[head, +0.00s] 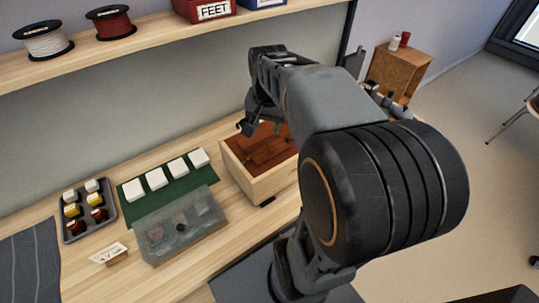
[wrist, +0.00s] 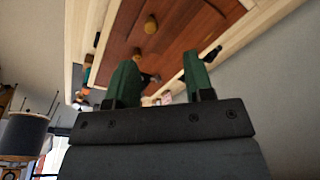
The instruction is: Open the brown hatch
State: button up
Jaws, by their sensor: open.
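The brown hatch (head: 268,150) is a reddish-brown wooden panel set in a pale wooden box (head: 262,183) on the bench, partly hidden behind my arm in the head view. In the wrist view the brown hatch (wrist: 188,35) fills the upper middle, with pale wood edges around it and two round brass-coloured knobs (wrist: 150,25) on it. Its exact open or shut state is hard to tell. My gripper (wrist: 160,78) has two green fingers standing apart with nothing between them. In the head view my gripper (head: 246,127) hangs by the box's back left corner. Contact with the panel cannot be judged.
Left of the box are a green mat (head: 210,176) with white blocks, a translucent case (head: 180,228), and a grey tray (head: 62,211) with small parts. A shelf (head: 160,40) with spools runs above. A brown cabinet (head: 400,72) stands behind at right.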

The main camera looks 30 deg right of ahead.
aim_at(271, 146)
jog(key=f+m, duration=0.2)
jog(key=f, duration=0.1)
jog(key=d+f+m+g, duration=0.1)
jog(key=f+m, duration=0.2)
jog(key=f, duration=0.1)
jog(key=d+f+m, duration=0.1)
jog(key=f+m, duration=0.2)
jog(key=f, duration=0.1)
jog(key=shift+w+g+y, duration=0.3)
jog(key=shift+w, duration=0.1)
dwell(0.3)
grip_shut()
dwell(0.4)
